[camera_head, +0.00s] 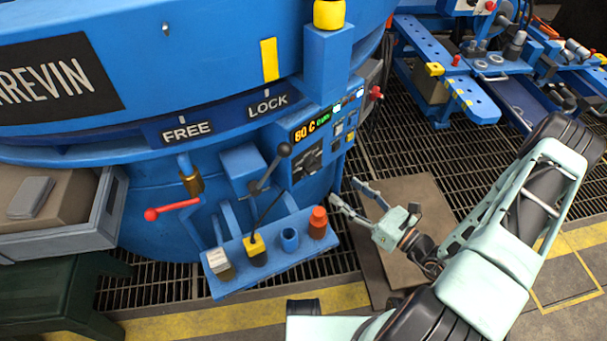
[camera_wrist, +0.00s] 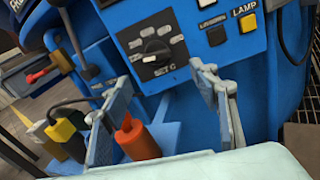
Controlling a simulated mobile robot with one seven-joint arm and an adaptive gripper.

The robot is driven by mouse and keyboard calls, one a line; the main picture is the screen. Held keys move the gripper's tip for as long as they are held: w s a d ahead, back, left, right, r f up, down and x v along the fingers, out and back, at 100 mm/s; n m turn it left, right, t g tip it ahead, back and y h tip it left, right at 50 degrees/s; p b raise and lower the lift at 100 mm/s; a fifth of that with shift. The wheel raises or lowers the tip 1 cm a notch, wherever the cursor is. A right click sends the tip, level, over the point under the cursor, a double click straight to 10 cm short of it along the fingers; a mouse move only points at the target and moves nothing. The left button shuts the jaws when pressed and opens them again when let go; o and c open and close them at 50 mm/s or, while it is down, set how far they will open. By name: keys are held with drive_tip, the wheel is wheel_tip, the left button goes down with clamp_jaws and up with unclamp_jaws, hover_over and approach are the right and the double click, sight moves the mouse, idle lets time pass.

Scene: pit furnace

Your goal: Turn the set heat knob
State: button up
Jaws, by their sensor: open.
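The set heat knob (camera_wrist: 157,51) is a dark rotary knob on a blue control panel, above the label "SET C" in the wrist view. In the head view the dark knob plate (camera_head: 308,158) sits below a display reading "80 C". My gripper (camera_head: 348,190) is open and empty, to the right of and below the panel in the head view. In the wrist view its two fingers (camera_wrist: 163,80) point up toward the panel, with the knob above and between the fingertips. The gripper appears apart from the knob.
A blue shelf (camera_head: 270,262) holds a red-orange capped item (camera_head: 318,222) and a yellow block with a black cable (camera_head: 256,250). A black-knobbed lever (camera_head: 270,170) and a red-handled lever (camera_head: 172,209) stand left of the panel.

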sight(316, 171)
drive_tip(key=b+x, duration=0.1)
drive_tip(key=x, duration=0.5)
drive_tip(key=b+x, duration=0.1)
drive_tip(key=x, duration=0.4)
drive_tip(key=shift+a, duration=0.5)
drive_tip(key=c, duration=1.2)
drive_tip(key=shift+o, duration=0.2)
